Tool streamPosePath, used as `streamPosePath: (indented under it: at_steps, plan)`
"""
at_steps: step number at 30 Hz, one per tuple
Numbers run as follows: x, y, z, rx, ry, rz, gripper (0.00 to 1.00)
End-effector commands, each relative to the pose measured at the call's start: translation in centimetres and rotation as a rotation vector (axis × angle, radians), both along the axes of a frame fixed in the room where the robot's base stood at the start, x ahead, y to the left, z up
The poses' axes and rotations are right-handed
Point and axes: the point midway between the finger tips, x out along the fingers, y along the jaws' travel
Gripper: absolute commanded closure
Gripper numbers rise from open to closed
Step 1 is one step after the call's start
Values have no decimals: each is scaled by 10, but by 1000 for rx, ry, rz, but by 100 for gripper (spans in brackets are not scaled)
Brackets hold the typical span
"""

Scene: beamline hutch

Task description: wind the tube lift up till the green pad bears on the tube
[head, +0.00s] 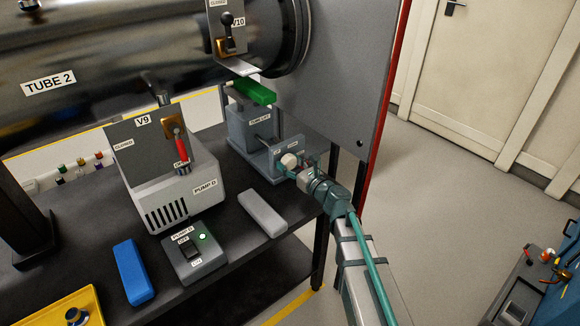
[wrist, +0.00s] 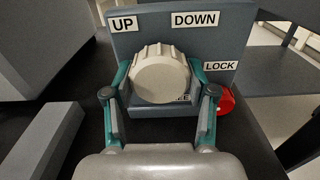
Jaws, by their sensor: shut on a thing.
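The tube lift (head: 252,128) is a grey box on the dark bench, with a green pad (head: 254,91) on top. The pad is close under the large dark tube (head: 100,60); I cannot tell whether they touch. A ribbed off-white knob (wrist: 160,75) is on the lift's front plate, between the UP (wrist: 123,25) and DOWN (wrist: 195,19) labels. My gripper (wrist: 160,92) is shut on the knob, one teal finger at each side; it also shows in the head view (head: 298,167). A red part (wrist: 226,100) is below the LOCK label (wrist: 220,66), partly behind the right finger.
Left of the lift stand the pump (head: 172,190) with valve V9 and a switch box (head: 194,250) with a lit green lamp. A grey block (head: 262,213) and a blue block (head: 132,271) lie on the bench.

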Motion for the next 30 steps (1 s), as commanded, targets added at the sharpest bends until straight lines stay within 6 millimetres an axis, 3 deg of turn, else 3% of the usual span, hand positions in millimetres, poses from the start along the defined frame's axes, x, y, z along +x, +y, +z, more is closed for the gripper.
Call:
streamPosePath:
  at_steps: [30]
  plan:
    - [2, -2, -5, -670, -609, -1, 79]
